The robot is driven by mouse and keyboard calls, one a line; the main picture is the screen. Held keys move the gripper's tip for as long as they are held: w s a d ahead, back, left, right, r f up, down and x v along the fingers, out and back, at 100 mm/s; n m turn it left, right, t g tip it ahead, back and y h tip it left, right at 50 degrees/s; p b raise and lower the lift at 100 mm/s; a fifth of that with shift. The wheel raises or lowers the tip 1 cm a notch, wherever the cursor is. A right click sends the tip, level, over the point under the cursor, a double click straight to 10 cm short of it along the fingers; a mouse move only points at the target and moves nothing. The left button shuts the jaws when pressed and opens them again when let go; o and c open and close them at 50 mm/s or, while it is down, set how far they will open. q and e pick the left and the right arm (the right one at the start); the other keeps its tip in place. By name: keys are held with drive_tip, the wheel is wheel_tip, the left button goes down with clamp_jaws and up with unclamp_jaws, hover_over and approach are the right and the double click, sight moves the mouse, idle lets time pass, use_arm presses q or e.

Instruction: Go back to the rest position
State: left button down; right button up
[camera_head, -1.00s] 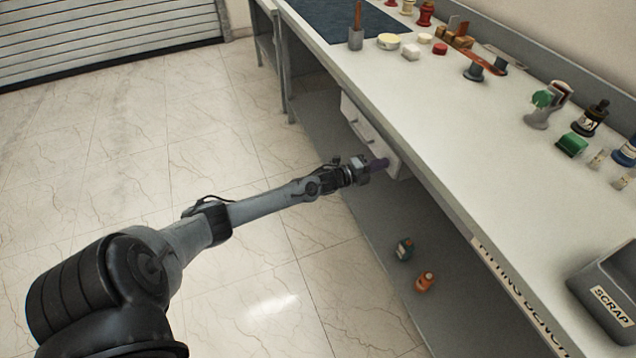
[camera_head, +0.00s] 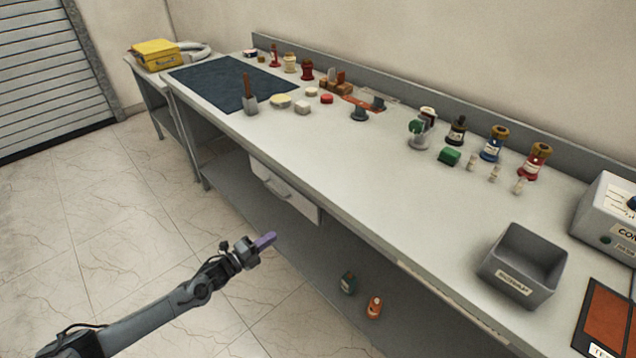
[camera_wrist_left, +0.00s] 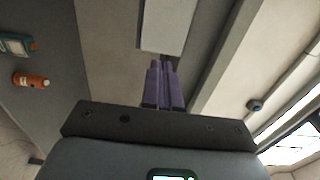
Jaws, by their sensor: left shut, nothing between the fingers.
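My left gripper (camera_head: 264,241) is in front of the workbench, out over the floor and apart from the bench's drawer (camera_head: 285,194). Its purple fingers are together with nothing between them. The fingers also show in the left wrist view (camera_wrist_left: 164,84), side by side and shut. The drawer front looks closed or nearly so. My right gripper is in neither view.
The long workbench (camera_head: 330,165) runs diagonally across the picture. A grey scrap bin (camera_head: 522,262) stands near its front edge at the right. The floor at the left is clear.

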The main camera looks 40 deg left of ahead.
use_arm(q)
drive_tip(key=s+d+f+n+p, duration=0.1)
drive_tip(key=s+d+f+p, duration=0.1)
drive_tip(key=s+d+f, duration=0.3)
drive_tip(key=s+d+r+n+g+y+p, duration=0.1)
drive_tip(key=s+d+r+n+g, duration=0.15)
drive_tip(key=d, duration=0.65)
drive_tip(key=s+d+r+n+g+p, duration=0.15)
drive_tip(key=d+n, duration=0.25)
drive_tip(key=d, duration=0.5)
drive_tip(key=s+d+r+n+g, duration=0.5)
drive_tip(key=s+d+r+n, duration=0.2)
drive_tip(key=s+r, duration=0.2)
drive_tip(key=s+n+g+y, duration=0.1)
drive_tip(key=s+n+g, duration=0.2)
drive_tip(key=s+g, duration=0.3)
drive_tip(key=w+p+v, duration=0.2)
drive_tip(key=p+v, duration=1)
drive_tip(key=p, duration=0.1)
drive_tip(key=w+r+p+v, duration=0.1)
drive_tip(key=w+p+v, duration=0.2)
drive_tip(key=p+v, duration=0.9)
drive_tip(key=w+r+p+v, duration=0.1)
drive_tip(key=w+p+v, duration=0.2)
drive_tip(key=p+v, duration=1)
drive_tip(key=shift+t+p, duration=0.35)
drive_tip(key=shift+t, duration=0.05)
